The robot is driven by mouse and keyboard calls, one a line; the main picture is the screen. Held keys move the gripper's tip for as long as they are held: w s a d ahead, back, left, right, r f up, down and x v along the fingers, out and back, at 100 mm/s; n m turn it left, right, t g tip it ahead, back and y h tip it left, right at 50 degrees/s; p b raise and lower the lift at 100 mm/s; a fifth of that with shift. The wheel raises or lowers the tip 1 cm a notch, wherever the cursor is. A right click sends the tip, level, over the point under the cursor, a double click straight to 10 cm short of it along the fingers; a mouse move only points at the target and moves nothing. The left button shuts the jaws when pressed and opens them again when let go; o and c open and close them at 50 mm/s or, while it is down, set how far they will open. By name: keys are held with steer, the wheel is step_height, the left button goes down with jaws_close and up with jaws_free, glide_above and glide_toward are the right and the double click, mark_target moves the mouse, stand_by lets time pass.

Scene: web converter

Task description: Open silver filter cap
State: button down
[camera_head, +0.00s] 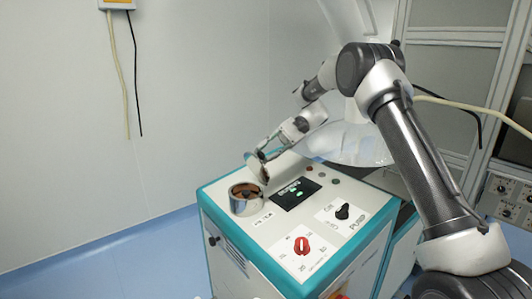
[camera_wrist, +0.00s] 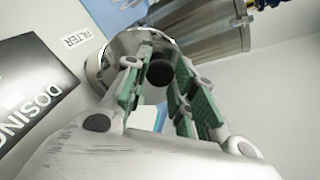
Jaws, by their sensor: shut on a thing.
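My gripper (camera_head: 263,155) is shut on the cap at this knob. The gripper (camera_wrist: 158,88) hides part of the cap. I cannot make out the cap's hinge.
The white, teal-edged machine (camera_head: 225,188) carries a dark display (camera_head: 296,193), a black knob (camera_head: 343,212) and a red knob (camera_head: 302,245). A large pale rounded body (camera_head: 350,140) stands behind it.

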steer(key=c, duration=1.1)
jaws_free()
steer(key=shift+c, duration=0.2)
steer(key=v, duration=0.7)
steer(key=shift+d, duration=0.25)
steer(key=shift+w, duration=0.1)
steer(key=shift+c, duration=0.2)
